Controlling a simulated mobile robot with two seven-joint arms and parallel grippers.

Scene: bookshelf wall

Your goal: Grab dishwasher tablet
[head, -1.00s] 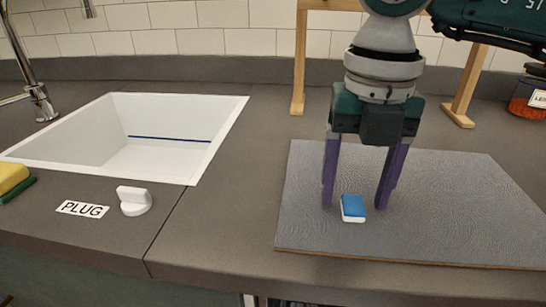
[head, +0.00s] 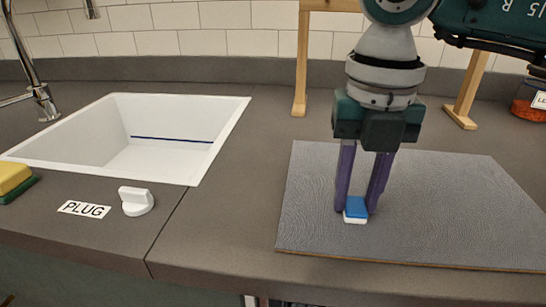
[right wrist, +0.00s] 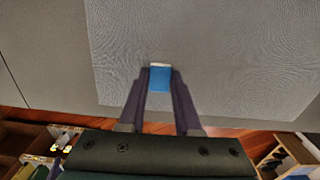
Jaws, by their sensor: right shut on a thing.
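The dishwasher tablet (head: 356,209) is a small block, blue on top and white below. It rests on the grey mat (head: 440,215), near the mat's front left part. My right gripper (head: 357,208) points down with its purple fingers shut on the tablet, one on each side. In the right wrist view the tablet (right wrist: 160,78) shows between the fingertips of the gripper (right wrist: 160,75). My left gripper is not in view.
A white sink (head: 165,158) is set into the counter at left. A white plug (head: 135,201) sits beside a PLUG label (head: 84,209). A yellow and green sponge (head: 14,182) lies at the left edge. A wooden stand (head: 301,75) is behind my right arm.

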